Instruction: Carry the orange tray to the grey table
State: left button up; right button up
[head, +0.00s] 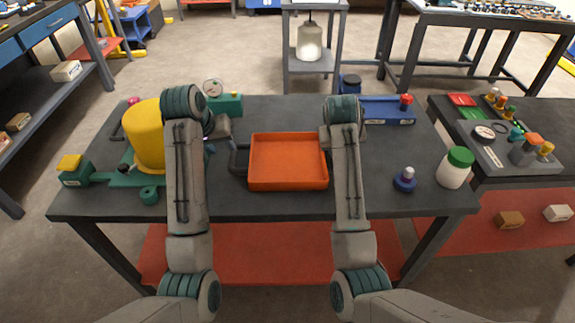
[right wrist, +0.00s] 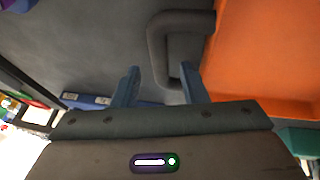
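The orange tray (head: 288,185) lies flat on a dark grey table (head: 290,208), with a dark handle (head: 238,160) on its left. My left gripper (head: 211,148) is just left of that handle, partly hidden by my arm; its opening is unclear. My right gripper is hidden behind my forearm in the head view. In the right wrist view my right gripper (right wrist: 160,85) is open, with its fingers apart near the tray's right handle (right wrist: 158,50), which I do not see gripped. A lighter grey table (head: 315,75) stands at the back centre.
A yellow cylinder (head: 149,135) on a teal fixture is left of the tray. Another table (head: 530,180) with parts adjoins at right. A white lantern-like object (head: 309,42) is on the back table's lower shelf.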

jog(key=v, duration=0.9)
jog(key=shift+s+r, duration=0.2)
jog(key=shift+r, duration=0.05)
jog(key=shift+a+f, duration=0.1)
